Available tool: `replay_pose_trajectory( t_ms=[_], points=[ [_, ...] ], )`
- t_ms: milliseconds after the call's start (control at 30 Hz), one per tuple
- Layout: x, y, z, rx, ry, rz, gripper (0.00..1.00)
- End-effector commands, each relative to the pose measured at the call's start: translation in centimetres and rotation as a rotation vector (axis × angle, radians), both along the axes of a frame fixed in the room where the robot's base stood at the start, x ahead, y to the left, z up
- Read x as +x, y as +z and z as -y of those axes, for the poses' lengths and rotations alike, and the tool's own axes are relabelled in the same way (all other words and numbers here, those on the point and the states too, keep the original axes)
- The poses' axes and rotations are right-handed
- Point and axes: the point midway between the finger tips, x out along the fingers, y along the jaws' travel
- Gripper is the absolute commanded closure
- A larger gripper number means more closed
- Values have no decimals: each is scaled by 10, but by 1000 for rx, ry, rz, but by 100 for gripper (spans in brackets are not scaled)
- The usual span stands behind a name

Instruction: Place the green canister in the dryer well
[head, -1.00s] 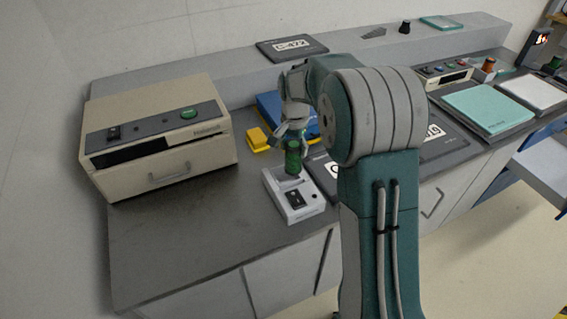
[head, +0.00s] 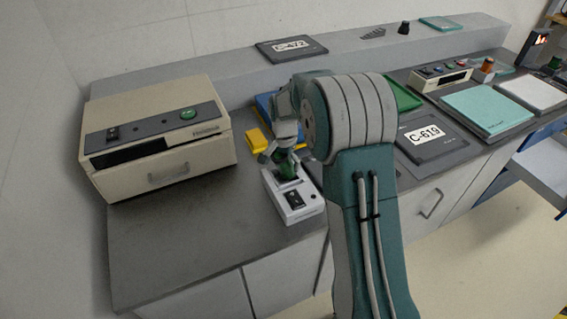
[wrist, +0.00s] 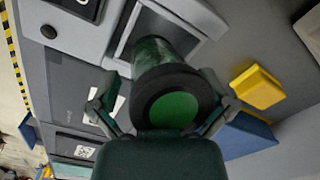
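The green canister (head: 287,171) stands with its lower end in the rectangular well of the small pale dryer unit (head: 302,214) on the counter. In the wrist view the canister (wrist: 164,57) shows its dark cap with a green disc towards me, and its far end goes into the well opening of the dryer (wrist: 190,15). It looks slightly tilted there; whether it touches the well floor is hidden. My gripper (head: 281,157) is around the canister's upper part. In the wrist view its fingers (wrist: 162,82) are spread on either side, with a gap visible at the left.
A beige box machine (head: 160,140) stands to the left. A yellow block (head: 257,139) and a blue tray (head: 264,104) lie behind the dryer. A dark C-619 plate (head: 432,150) lies to the right. The front-left counter (head: 190,240) is clear.

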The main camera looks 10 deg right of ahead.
Motion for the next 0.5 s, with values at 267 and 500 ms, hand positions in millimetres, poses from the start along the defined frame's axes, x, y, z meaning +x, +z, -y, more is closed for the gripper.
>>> replay_pose_trajectory(
  t_ms=[267, 500],
  points=[
    [-3, 23, 2, -6, -4, -8, 0],
    [-1, 77, -1, -7, -3, -3, 0]
  ],
)
